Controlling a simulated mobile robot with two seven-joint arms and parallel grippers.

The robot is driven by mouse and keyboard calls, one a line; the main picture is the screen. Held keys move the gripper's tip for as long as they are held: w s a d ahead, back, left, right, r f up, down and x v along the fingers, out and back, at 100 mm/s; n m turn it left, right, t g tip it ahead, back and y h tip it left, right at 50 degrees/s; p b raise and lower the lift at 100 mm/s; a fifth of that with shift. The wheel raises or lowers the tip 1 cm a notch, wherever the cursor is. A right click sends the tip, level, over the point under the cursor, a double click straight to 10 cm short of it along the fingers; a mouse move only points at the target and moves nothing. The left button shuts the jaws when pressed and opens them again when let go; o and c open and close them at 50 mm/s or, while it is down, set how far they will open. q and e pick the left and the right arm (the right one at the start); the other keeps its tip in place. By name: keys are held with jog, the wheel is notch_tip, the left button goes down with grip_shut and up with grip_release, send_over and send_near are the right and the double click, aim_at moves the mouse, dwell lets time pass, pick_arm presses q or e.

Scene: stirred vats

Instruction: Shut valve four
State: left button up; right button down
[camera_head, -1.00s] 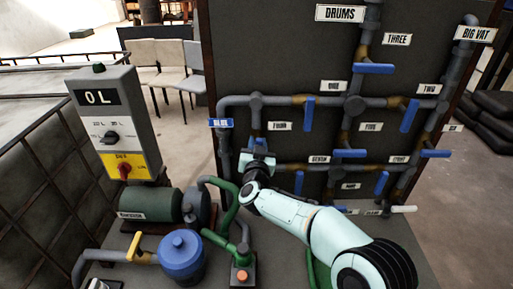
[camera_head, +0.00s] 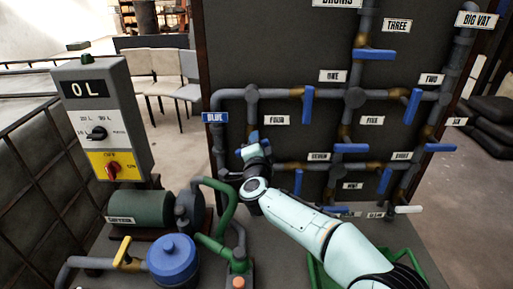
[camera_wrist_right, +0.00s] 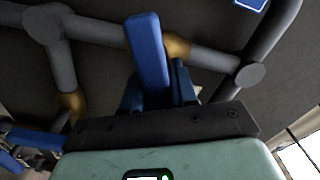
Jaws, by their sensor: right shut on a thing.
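Valve four's blue handle (camera_head: 253,136) is on the vertical pipe left of the FOUR label (camera_head: 277,119), mostly hidden by my gripper in the head view. In the right wrist view the blue handle (camera_wrist_right: 148,50) stands between the fingers and lies slantwise across its pipe, close to square to it. A brass valve body (camera_wrist_right: 177,47) shows behind it. My right gripper (camera_head: 254,147) is shut on this handle; its fingers also show in the right wrist view (camera_wrist_right: 155,95). My left gripper is not in view.
A green pump (camera_head: 143,207), a blue pot (camera_head: 174,258) and a control box (camera_head: 98,118) stand left of my arm. Grey pipes cross the dark panel.

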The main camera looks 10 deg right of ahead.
pick_arm(q)
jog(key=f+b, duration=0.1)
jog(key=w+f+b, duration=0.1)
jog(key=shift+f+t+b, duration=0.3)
jog(key=shift+b, duration=0.1)
pick_arm(e)
jog(key=m, duration=0.4)
jog(key=shift+f+m, duration=0.35)
jog(key=shift+m, duration=0.05)
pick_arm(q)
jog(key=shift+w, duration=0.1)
pick_arm(e)
jog(key=c, duration=1)
grip_release()
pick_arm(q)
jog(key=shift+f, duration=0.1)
pick_arm(e)
jog(key=shift+s, duration=0.15)
pick_arm(q)
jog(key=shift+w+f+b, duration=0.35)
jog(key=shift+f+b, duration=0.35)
jog(key=shift+b, duration=0.35)
pick_arm(e)
jog(key=s+a, duration=0.1)
jog(key=s, duration=0.7)
jog(key=s+a, duration=0.1)
jog(key=s, duration=0.4)
jog(key=shift+a, duration=0.3)
